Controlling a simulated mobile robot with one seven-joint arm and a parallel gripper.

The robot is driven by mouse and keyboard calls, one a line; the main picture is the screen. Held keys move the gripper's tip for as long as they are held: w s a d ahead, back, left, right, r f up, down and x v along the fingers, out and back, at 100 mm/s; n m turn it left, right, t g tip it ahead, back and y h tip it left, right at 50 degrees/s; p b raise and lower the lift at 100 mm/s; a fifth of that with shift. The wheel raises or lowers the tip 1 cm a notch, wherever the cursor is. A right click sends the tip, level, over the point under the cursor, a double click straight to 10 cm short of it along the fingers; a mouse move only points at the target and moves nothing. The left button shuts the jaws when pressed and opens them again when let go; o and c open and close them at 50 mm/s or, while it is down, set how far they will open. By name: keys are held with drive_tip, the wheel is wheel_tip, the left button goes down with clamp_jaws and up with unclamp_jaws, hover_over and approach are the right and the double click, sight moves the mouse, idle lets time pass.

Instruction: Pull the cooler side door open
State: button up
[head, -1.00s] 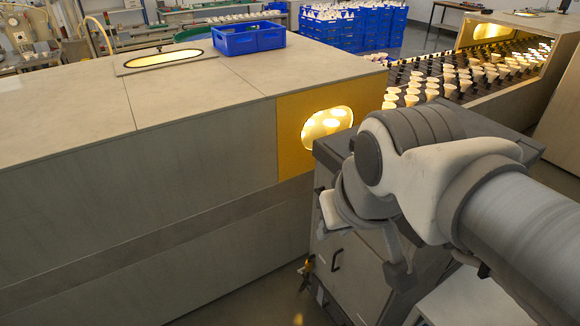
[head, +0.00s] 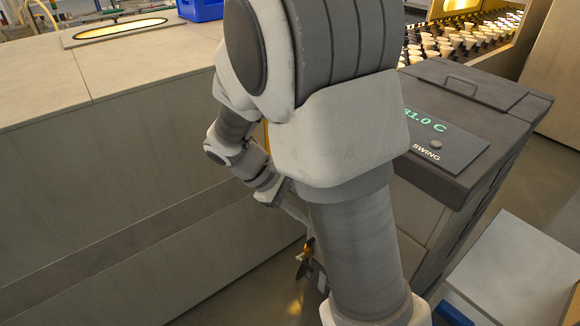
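The cooler (head: 515,105) is a grey cabinet with a dark top at the right in the head view. Its display panel (head: 452,142) reads about 31.0 C, partly covered, with the word SWING by a round button. My arm crosses in front of it and hides most of the face toward me, including the handle area. A strip of grey front panel (head: 418,205) shows right of the arm; I cannot tell whether the door is shut.
A long grey conveyor housing (head: 130,150) runs along the left. A white box (head: 520,262) stands at lower right. Floor (head: 545,175) shows right of the cooler.

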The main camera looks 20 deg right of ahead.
drive_tip(key=w+f+n+t+h+b, duration=0.2)
drive_tip(key=w+f+n+h+b, duration=0.15)
drive_tip(key=f, duration=0.75)
drive_tip(key=w+f+n+t+h+b, duration=0.1)
drive_tip(key=w+f+n+h+b, duration=0.3)
drive_tip(key=f, duration=0.7)
drive_tip(key=f+n+t+h+b, duration=0.25)
drive_tip(key=f+n+b, duration=0.25)
drive_tip(key=f, duration=0.7)
drive_tip(key=w+d, duration=0.1)
drive_tip(key=d, duration=0.5)
drive_tip(key=d+b, duration=0.1)
drive_tip(key=d, duration=0.5)
drive_tip(key=w+d+b, duration=0.1)
drive_tip(key=d, duration=0.5)
drive_tip(key=shift+w+r, duration=0.15)
drive_tip(key=shift+w, duration=0.2)
clamp_jaws()
